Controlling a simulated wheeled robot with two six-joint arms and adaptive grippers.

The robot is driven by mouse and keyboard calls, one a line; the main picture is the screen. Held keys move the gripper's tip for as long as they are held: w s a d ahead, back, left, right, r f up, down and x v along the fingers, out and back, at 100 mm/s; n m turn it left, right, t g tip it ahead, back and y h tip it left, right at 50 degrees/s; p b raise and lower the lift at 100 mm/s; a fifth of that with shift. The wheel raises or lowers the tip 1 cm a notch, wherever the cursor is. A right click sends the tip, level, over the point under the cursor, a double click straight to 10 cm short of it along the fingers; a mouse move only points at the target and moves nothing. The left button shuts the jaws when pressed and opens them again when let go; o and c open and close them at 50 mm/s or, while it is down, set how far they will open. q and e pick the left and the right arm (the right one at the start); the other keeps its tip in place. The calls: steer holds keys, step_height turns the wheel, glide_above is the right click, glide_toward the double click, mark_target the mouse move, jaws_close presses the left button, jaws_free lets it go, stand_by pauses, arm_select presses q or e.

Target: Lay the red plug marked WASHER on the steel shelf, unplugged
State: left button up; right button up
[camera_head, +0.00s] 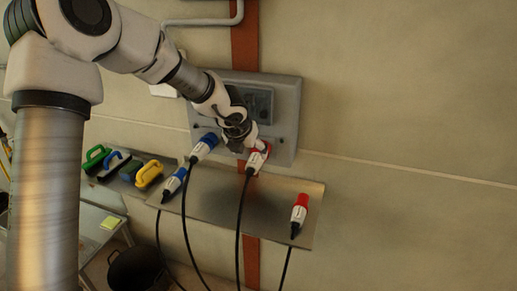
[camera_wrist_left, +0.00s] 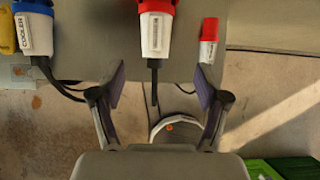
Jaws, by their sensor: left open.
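A red-and-white plug (camera_head: 257,158) sits at the lower edge of the grey socket panel, with a black cable hanging from it. In the left wrist view a red-and-white plug (camera_wrist_left: 156,32) is centred ahead of my fingers; its label is too small to read. My left gripper (camera_head: 238,140) is open beside the panel plug, and its spread fingers (camera_wrist_left: 160,88) hold nothing. A second red-and-white plug (camera_head: 299,213) lies at the right end of the steel shelf (camera_head: 230,205). I cannot read WASHER on either red plug. My right gripper is not in view.
A blue-and-white plug (camera_head: 205,146) is at the panel (camera_head: 287,112), left of my gripper. Another blue plug (camera_head: 174,184) lies on the shelf's left end. In the wrist view one blue plug (camera_wrist_left: 35,32) reads COOLER. The shelf's middle is clear, apart from cables.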

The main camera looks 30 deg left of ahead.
mark_target(252, 162)
arm_select(q)
steer(key=f, duration=0.1)
steer(key=a+f+b, duration=0.1)
steer(key=shift+w+a+f, duration=0.2)
steer(key=shift+w+f, duration=0.1)
steer(key=shift+w, duration=0.05)
steer(key=w+f, duration=0.2)
steer(key=shift+w+d+f+b, duration=0.15)
steer(key=shift+f+b, duration=0.2)
steer(key=x, duration=0.3)
steer(key=shift+w+a+f, duration=0.15)
steer(key=shift+a+f, duration=0.15)
steer(key=shift+f, duration=0.1)
steer(key=shift+w+d+f, duration=0.1)
steer(key=shift+w+f, duration=0.05)
steer(key=c, duration=1.4)
